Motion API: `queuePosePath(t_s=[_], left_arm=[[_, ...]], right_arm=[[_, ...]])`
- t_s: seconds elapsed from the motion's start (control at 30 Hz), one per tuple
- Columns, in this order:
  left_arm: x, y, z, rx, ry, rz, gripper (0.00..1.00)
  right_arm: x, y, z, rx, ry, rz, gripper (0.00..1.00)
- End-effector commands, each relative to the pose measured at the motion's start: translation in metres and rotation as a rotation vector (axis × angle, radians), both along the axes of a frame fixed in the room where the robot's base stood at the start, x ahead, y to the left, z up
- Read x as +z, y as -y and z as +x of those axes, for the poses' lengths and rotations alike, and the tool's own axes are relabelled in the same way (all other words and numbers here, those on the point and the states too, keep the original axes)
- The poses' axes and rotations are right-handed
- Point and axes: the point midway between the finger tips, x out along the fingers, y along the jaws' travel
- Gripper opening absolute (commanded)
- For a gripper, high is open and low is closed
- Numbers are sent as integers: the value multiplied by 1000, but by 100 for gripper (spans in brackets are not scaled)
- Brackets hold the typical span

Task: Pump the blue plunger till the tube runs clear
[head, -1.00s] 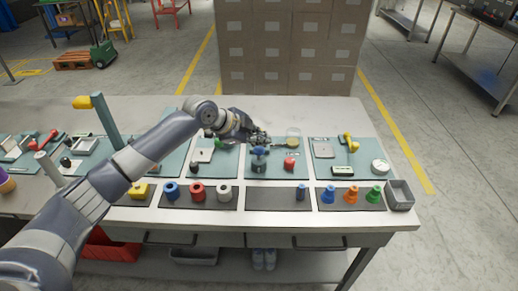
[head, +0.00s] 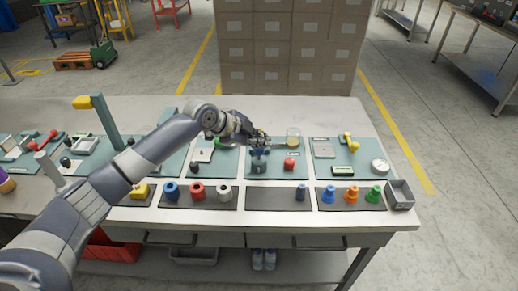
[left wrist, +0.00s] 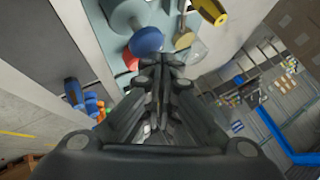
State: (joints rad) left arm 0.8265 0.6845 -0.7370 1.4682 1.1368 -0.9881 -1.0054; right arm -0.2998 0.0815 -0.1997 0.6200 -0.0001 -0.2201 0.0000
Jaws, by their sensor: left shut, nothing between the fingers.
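The blue plunger (head: 258,153) stands on the teal panel (head: 272,173) in the middle of the bench. In the left wrist view its round blue knob (left wrist: 146,41) lies just beyond my fingertips, above a pale grey body (left wrist: 122,12). My left gripper (head: 261,141) is shut and empty, right by the knob; its fingers (left wrist: 161,64) also show in the left wrist view. I cannot tell whether they touch the knob. A clear cup with yellowish contents (head: 293,136) stands behind to the right. My right gripper is out of view.
A red knob (head: 290,164) sits right of the plunger. In front, a dark mat (head: 262,199) holds a blue piece (head: 301,193). Red and white ring parts stand left. Blue, orange and green cones (head: 351,194) and a grey bin (head: 399,193) stand right.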

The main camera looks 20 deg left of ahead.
Motion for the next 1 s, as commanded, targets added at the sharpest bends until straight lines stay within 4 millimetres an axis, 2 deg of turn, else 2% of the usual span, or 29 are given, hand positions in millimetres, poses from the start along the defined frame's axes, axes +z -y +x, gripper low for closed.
queuePosePath(t_s=[1.0], left_arm=[[-14, 0, -1, 0, -4, 1, 0]], right_arm=[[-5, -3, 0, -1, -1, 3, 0]])
